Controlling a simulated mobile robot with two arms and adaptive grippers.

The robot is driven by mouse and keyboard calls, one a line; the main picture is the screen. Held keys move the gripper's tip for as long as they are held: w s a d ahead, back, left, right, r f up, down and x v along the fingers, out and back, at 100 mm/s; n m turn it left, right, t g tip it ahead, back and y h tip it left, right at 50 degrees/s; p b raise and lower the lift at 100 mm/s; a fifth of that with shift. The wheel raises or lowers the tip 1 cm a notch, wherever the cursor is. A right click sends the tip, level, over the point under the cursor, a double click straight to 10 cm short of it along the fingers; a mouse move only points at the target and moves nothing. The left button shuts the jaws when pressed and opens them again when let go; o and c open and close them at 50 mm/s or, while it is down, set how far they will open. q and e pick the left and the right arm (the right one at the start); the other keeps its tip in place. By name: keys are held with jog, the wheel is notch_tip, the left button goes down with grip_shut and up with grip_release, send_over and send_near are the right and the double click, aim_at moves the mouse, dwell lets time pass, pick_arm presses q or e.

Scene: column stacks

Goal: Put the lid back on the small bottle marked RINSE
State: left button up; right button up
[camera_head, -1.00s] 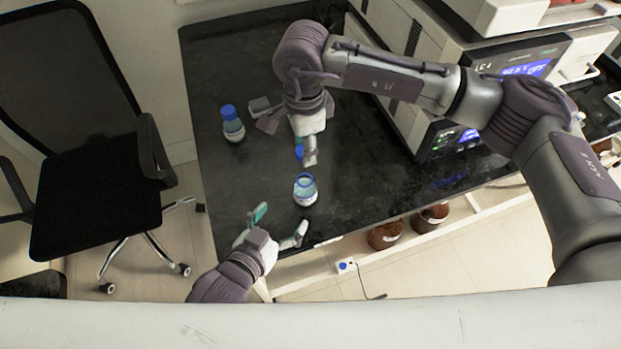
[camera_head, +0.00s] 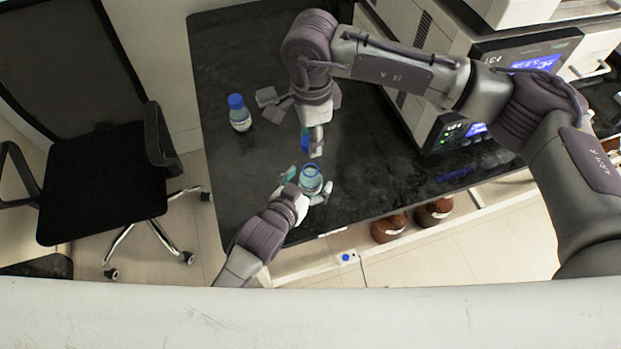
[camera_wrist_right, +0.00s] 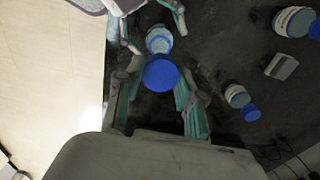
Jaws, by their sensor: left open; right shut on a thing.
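A small clear bottle with an open top and blue neck ring (camera_head: 311,174) stands upright near the table's front edge. Its marking is too small to read. My left gripper (camera_head: 308,186) is open, its fingers on either side of the bottle; I cannot tell whether they touch it. My right gripper (camera_head: 312,143) is shut on a blue lid (camera_head: 305,141), above and behind the bottle in the head view. In the right wrist view the lid (camera_wrist_right: 160,72) sits between the right fingers and overlaps the near part of the bottle (camera_wrist_right: 159,40).
A blue-capped bottle (camera_head: 240,117) stands at the table's left. The right wrist view shows two capped bottles (camera_wrist_right: 236,95) (camera_wrist_right: 291,21) and a small grey block (camera_wrist_right: 281,66). An instrument with a lit screen (camera_head: 464,133) stands right. Brown bottles (camera_head: 390,229) sit below the table edge.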

pick_arm(q)
jog(key=shift+w+d+f, duration=0.1)
jog(key=shift+w+d, duration=0.05)
jog(key=shift+w, duration=0.1)
grip_shut()
pick_arm(e)
jog(key=shift+f, duration=2.5)
